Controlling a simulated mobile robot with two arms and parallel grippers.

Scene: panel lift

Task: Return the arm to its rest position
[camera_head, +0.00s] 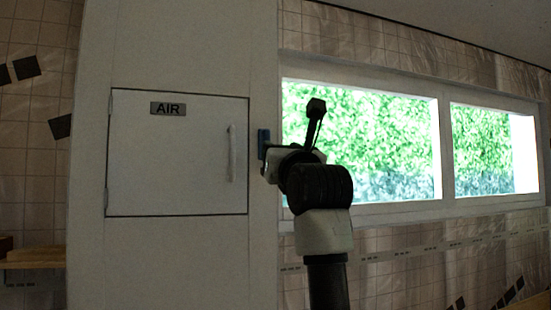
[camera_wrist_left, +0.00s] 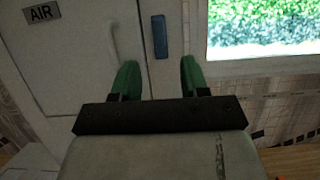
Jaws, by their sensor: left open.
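In the wrist view my left gripper (camera_wrist_left: 158,72) is open. Its two green fingers stand apart with nothing between them. Beyond and above the fingers is a blue upright strip (camera_wrist_left: 160,37) on the wall, apart from them as far as I can tell. In the head view my arm (camera_head: 322,210) rises from the bottom centre, in front of the wall edge and window. Its fingers cannot be made out there. The blue strip (camera_head: 263,143) shows just left of the arm. My right gripper is not in view.
A closed white panel (camera_head: 178,165) with an "AIR" label (camera_head: 168,109) and an upright handle (camera_head: 232,153) is left of the arm. A window (camera_head: 390,145) is at right. A wooden shelf (camera_head: 35,264) shows at lower left.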

